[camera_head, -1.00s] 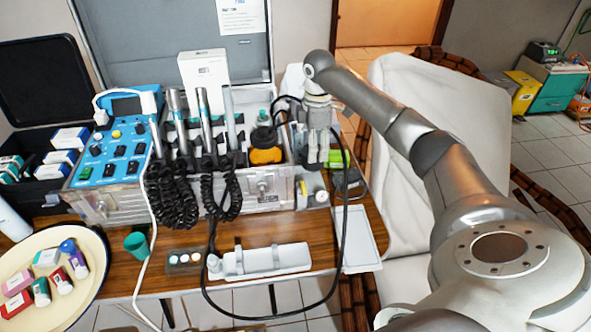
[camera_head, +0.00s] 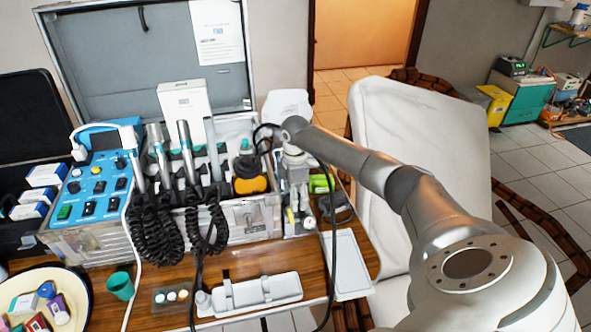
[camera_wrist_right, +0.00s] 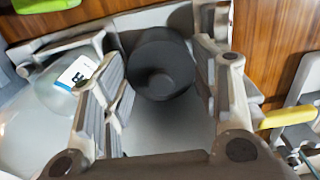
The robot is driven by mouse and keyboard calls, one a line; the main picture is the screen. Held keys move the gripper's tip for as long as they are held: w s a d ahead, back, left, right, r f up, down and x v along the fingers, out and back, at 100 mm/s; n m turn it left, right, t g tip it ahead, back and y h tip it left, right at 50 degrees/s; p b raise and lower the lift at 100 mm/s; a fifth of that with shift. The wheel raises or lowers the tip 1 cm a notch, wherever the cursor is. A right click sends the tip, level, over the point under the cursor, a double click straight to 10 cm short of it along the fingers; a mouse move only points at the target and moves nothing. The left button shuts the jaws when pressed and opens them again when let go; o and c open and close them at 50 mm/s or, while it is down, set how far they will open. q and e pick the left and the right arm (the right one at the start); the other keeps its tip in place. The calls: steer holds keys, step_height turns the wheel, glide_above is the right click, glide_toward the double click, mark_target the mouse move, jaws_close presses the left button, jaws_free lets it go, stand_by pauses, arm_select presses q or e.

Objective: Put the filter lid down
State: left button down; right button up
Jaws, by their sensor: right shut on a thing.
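My right gripper (camera_head: 297,212) points down beside the right end of the metal case in the head view. In the right wrist view, a dark grey, round, cup-like piece (camera_wrist_right: 162,68), which looks like the filter lid, sits between the ribbed finger pads of my right gripper (camera_wrist_right: 160,88). The gripper is shut on it. A pale surface lies below it, and I cannot tell whether the piece touches it. In the head view the piece is not clearly visible behind the gripper. My left gripper is not in view.
A clear container with a white label (camera_wrist_right: 78,75) is close to the fingers. The metal case (camera_head: 250,216) holds corded handpieces. A green box (camera_head: 321,183) stands behind the gripper. A flat white tray (camera_head: 346,264) and a white holder (camera_head: 256,292) lie on the wooden table (camera_head: 240,264).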

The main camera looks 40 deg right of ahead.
steer(key=o, duration=0.6)
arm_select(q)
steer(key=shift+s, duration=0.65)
arm_select(e)
steer(key=shift+r, duration=0.1)
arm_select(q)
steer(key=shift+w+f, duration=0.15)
arm_select(e)
step_height(320, 180, up, 12)
